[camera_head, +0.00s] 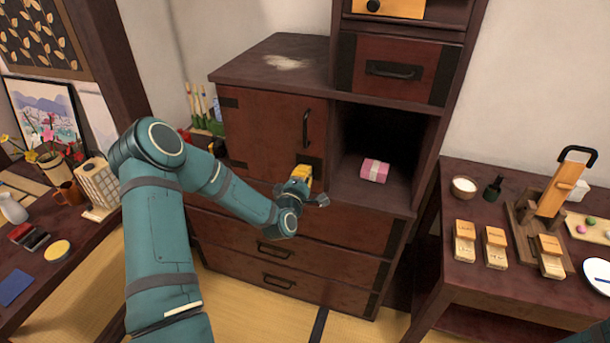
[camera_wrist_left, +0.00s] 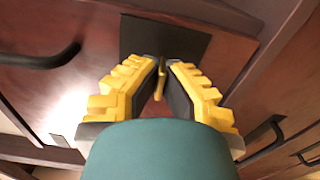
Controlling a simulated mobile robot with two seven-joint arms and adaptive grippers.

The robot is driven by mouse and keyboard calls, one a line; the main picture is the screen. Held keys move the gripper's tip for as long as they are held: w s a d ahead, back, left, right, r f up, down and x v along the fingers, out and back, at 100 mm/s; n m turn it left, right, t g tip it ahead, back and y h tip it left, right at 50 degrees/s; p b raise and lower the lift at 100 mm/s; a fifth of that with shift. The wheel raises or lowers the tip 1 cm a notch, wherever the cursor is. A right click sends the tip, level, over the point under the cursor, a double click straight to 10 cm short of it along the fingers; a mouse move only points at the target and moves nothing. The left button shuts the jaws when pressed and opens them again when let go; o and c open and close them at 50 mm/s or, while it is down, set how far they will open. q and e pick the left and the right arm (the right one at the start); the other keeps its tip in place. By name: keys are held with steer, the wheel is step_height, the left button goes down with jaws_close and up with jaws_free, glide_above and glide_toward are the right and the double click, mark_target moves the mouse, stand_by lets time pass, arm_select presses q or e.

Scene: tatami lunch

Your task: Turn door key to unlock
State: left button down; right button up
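The reddish-brown cabinet door (camera_head: 262,125) is closed, with a dark vertical handle (camera_head: 305,130). A black lock plate (camera_wrist_left: 190,40) sits at its lower right; in the head view my gripper partly covers it. A small brass key (camera_wrist_left: 160,82) stands out from this plate in the left wrist view. My left gripper (camera_wrist_left: 164,68) has its yellow, black-padded fingers on both sides of the key, tips closed in on it. In the head view my left gripper (camera_head: 304,173) is at the plate and hides the key. My right gripper is out of view.
An open compartment (camera_head: 350,180) right of the door holds a pink box (camera_head: 375,170). Drawers (camera_head: 275,250) lie below. A side table (camera_head: 470,275) with wooden blocks stands right, and a low table (camera_head: 85,240) with small items stands left.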

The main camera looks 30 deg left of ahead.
arm_select(q)
steer(key=shift+m+b, duration=0.3)
steer(key=shift+m, duration=0.1)
steer(key=c, duration=1.1)
jaws_free()
steer(key=shift+c, duration=0.2)
steer(key=v, duration=1.2)
